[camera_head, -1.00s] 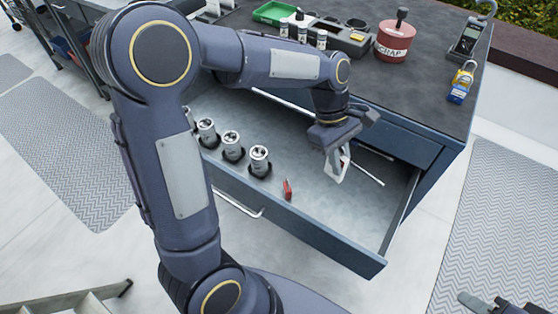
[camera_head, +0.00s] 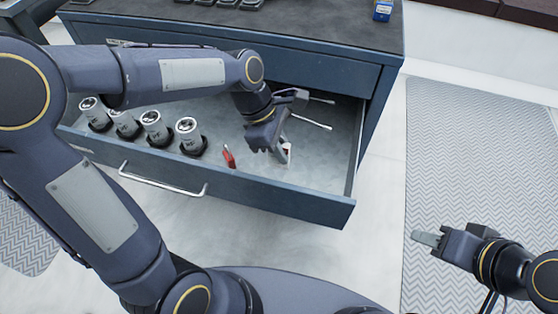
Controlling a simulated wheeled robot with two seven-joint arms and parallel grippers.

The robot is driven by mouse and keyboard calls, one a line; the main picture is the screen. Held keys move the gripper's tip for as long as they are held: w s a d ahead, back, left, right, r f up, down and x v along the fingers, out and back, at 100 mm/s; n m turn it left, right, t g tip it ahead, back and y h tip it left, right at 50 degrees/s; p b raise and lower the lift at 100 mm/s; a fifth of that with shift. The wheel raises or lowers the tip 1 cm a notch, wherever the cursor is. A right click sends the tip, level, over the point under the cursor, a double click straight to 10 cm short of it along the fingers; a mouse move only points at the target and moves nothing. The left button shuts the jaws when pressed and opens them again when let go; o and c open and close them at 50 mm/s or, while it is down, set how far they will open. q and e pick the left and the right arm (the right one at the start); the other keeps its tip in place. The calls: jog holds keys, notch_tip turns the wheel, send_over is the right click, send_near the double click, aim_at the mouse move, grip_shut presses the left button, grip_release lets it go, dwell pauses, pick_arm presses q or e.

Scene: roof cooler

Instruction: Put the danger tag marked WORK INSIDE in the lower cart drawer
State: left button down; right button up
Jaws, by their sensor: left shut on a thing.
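The open cart drawer (camera_head: 325,175) sits below a shut drawer front (camera_head: 330,66), so it is the lower of these two. My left gripper (camera_head: 281,152) reaches down into the drawer's right half. It is shut on a small white piece with some red, which looks like the danger tag (camera_head: 287,148). Its lettering cannot be read, and the fingers partly hide it. I cannot tell whether the tag touches the drawer floor. My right gripper (camera_head: 428,238) is empty over the floor right of the cart; its finger gap is unclear.
Several silver cylindrical sockets (camera_head: 188,135) stand in the drawer's left part. A small red object (camera_head: 229,156) lies left of my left gripper. Thin metal rods (camera_head: 311,122) lie toward the back right. A blue item (camera_head: 383,10) sits on the cart top. A grey mat (camera_head: 480,150) covers the right floor.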

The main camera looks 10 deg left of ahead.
aim_at(282, 167)
pick_arm(q)
jog(key=shift+f+b, duration=0.9)
jog(key=shift+f, duration=1.4)
jog(key=shift+f, duration=0.15)
jog(key=c, duration=1.4)
grip_release()
